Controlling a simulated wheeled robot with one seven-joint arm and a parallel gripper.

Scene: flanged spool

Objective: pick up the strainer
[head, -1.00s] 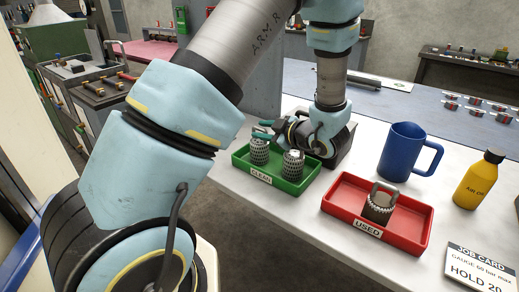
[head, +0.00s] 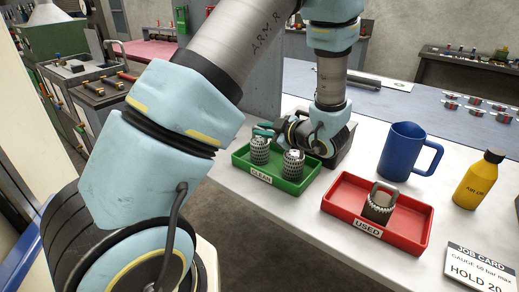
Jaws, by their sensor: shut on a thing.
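Two grey perforated strainers stand upright in the green tray (head: 308,184) labelled CLEAN, a left one (head: 260,153) and a right one (head: 293,164). A third strainer (head: 378,208), with a hoop handle on top, stands in the red tray (head: 425,237) labelled USED. My gripper (head: 263,131) comes in from behind the green tray and is shut at the top of the left clean strainer. The grip itself is small and partly hidden. I cannot tell whether that strainer touches the tray floor.
A blue mug (head: 408,150) stands behind the red tray, with a yellow bottle (head: 479,181) to its right. A job card (head: 480,272) is at the front right. White bench top is clear in front of the trays. The green tray is close to the bench's left edge.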

